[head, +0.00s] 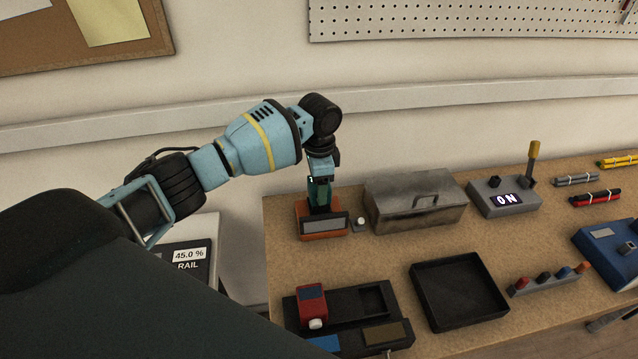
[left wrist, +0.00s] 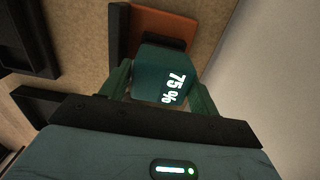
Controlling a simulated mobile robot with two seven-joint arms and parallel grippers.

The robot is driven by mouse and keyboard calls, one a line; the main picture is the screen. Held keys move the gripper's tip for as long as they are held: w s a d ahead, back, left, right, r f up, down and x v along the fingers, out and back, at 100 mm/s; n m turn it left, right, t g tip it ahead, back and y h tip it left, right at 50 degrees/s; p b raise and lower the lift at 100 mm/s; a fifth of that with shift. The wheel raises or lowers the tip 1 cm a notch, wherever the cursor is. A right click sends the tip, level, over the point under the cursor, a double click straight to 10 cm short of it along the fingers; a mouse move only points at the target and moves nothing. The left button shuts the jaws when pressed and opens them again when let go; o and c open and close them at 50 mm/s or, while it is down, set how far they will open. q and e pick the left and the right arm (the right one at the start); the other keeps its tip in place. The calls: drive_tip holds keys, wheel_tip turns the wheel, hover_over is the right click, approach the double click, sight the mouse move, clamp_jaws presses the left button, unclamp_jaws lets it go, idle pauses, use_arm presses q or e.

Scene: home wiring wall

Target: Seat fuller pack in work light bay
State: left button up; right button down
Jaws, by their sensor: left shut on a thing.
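My left gripper (head: 320,186) is shut on a teal pack (left wrist: 165,75) marked "75 %", which shows between the fingers in the left wrist view. The gripper points down over the orange work light (head: 322,236), which has a grey front panel and stands at the back left of the bench. In the left wrist view, the far end of the pack is at the dark bay of the orange work light (left wrist: 168,22). I cannot tell how deep the pack sits. The pack is mostly hidden by the gripper in the head view. My right gripper is not in view.
A grey metal box (head: 414,205) stands close to the right of the work light. In front are a dark rack (head: 345,305) with a red block (head: 312,302), and an empty black tray (head: 458,292). A switch box (head: 503,197) reads "ON". Bare bench lies between.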

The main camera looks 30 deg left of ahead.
use_arm(q)
drive_tip(key=shift+f, duration=1.4)
idle(0.5)
drive_tip(key=o, duration=1.2)
drive_tip(key=shift+o, duration=0.5)
wheel_tip(320, 180, up, 8)
drive_tip(key=shift+w+f, duration=0.1)
